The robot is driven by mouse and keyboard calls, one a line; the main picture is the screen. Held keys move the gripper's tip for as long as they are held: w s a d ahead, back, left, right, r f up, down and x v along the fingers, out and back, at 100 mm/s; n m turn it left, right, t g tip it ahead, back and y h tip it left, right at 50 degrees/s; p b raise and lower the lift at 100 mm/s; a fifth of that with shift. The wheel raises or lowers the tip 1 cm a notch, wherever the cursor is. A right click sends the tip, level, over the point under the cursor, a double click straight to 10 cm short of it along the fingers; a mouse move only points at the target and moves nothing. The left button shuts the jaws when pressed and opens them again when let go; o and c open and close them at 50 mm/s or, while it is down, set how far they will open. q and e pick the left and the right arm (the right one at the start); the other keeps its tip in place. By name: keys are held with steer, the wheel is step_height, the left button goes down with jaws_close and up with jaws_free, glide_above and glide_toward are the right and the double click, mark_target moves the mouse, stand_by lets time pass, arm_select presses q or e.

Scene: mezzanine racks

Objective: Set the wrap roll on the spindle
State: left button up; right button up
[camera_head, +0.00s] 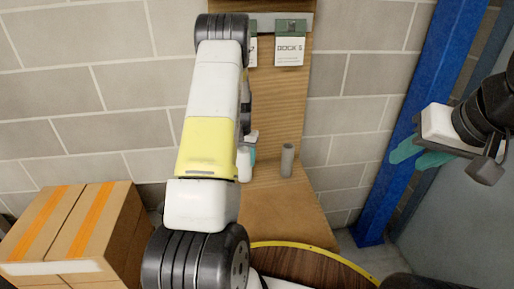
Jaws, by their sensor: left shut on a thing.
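My left arm reaches up the middle of the view and hides most of its own gripper. A bit of my left gripper's teal finger (252,153) shows past the arm's right edge, against a white cylinder (244,166) that looks like the wrap roll. The gripper is shut on it; the grip itself is mostly hidden. A grey upright cylinder (287,160), which may be the spindle, stands on the wooden bench (285,208), a little right of the white cylinder and apart from it. My right gripper (418,155) hangs at the right by the blue post, away from both, with no object visible in it.
A wooden back panel (282,105) rises behind the bench, with a "DOCK 5" card (290,45) on its rail. Cardboard boxes (75,230) with orange tape stand at left. A blue post (415,130) stands at right. A round yellow-rimmed brown top (310,265) is in front.

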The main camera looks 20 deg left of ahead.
arm_select(q)
steer(key=shift+f, duration=0.25)
steer(key=o, duration=1)
steer(key=shift+o, duration=0.2)
steer(key=shift+r, duration=0.15)
step_height(320, 180, up, 11)
stand_by(0.5)
